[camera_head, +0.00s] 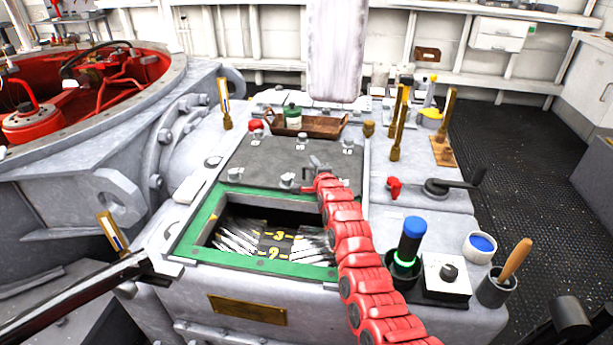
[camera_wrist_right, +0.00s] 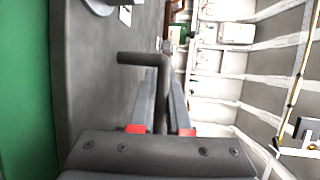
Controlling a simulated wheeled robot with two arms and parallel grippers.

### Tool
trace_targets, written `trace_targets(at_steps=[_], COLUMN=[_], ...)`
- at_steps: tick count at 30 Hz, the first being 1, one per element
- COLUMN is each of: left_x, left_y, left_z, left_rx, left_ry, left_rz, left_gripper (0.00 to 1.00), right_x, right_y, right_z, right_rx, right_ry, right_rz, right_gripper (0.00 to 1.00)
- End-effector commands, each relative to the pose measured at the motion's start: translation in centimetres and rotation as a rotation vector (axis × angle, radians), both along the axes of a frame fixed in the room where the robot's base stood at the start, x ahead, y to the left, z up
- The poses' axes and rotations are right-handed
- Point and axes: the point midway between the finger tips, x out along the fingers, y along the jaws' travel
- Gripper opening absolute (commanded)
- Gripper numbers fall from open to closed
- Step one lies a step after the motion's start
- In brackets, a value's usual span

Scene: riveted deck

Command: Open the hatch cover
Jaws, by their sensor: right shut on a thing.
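The hatch cover (camera_head: 262,158) is a dark grey plate with several bolts. It lies behind the green-framed opening (camera_head: 188,242), which stands partly uncovered and shows a dark inside with yellow numbers. My right gripper (camera_head: 318,164), on the red segmented arm, is at the cover's right side. In the right wrist view my right gripper (camera_wrist_right: 162,84) has its two fingers shut on the dark bent handle (camera_wrist_right: 140,58). The cover's grey surface (camera_wrist_right: 95,75) fills the left of that view. The left gripper cannot be made out.
A brown tray (camera_head: 322,126) stands behind the cover. A crank (camera_head: 450,186), a blue-topped cylinder (camera_head: 411,238) and a cup (camera_head: 497,288) with a wooden handle stand on the right. A black rod (camera_head: 75,298) crosses the lower left. Floor at the right is clear.

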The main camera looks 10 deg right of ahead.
Motion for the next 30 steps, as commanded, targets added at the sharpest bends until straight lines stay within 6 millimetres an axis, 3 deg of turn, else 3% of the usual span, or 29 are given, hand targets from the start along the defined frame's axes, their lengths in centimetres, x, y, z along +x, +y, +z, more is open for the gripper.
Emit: trace_targets(at_steps=[6, 20, 21, 23, 30], left_x=[0.00, 0.00, 0.00, 0.00, 0.00], left_y=[0.00, 0.00, 0.00, 0.00, 0.00], left_z=[-0.35, -0.38, -0.38, -0.38, -0.38], left_rx=[0.000, 0.000, 0.000, 0.000, 0.000], left_ry=[0.000, 0.000, 0.000, 0.000, 0.000], left_rz=[0.000, 0.000, 0.000, 0.000, 0.000], left_gripper=[0.50, 0.50, 0.50, 0.50, 0.50], right_x=[1.16, 1.38, 1.38, 1.37, 1.36], right_y=[-0.89, -1.02, -1.02, -1.00, -0.87], right_z=[0.19, 0.15, 0.15, 0.13, 0.07], right_rx=[-0.001, -0.001, -0.001, -0.001, 0.000], right_ry=[-0.002, -0.003, -0.003, -0.003, -0.001], right_rz=[-0.002, -0.002, -0.002, -0.002, 0.000], right_gripper=[0.00, 0.00, 0.18, 0.27, 0.27])
